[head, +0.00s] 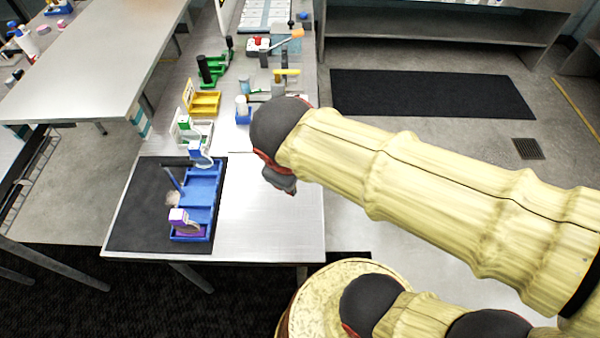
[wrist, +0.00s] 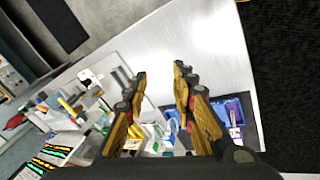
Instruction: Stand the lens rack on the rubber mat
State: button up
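The black rubber mat (head: 133,220) lies flat on the near left end of the metal bench. A long blue tray (head: 201,192) stands on it, holding a purple-and-white item (head: 182,217) and an upright blue post. The tray also shows at the right of the wrist view (wrist: 238,101). I cannot tell for certain which object is the lens rack; several small holders stand along the bench's left side. My gripper (wrist: 161,76) is open and empty, its fingers apart above the bench. In the head view my arm hides the fingers.
Behind the mat stand a white-and-grey holder (head: 197,130), a yellow tray (head: 205,103), a green stand with black posts (head: 211,72) and a blue holder with a white cylinder (head: 243,108). The bench (head: 268,215) right of the mat is bare.

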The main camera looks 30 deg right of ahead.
jog(key=shift+s+d+r+m+t+y, duration=0.1)
jog(key=shift+s+r+m+t+y, duration=0.35)
jog(key=shift+m, duration=0.7)
jog(key=shift+s+d+r+m+t+y, duration=0.15)
jog(key=shift+s+r+m+y, duration=0.15)
jog(key=shift+s+r+m, duration=0.55)
jog(key=shift+s+r+m+t+y, duration=0.1)
jog(key=shift+r+m+t+y, duration=0.25)
jog(key=shift+m, duration=1.05)
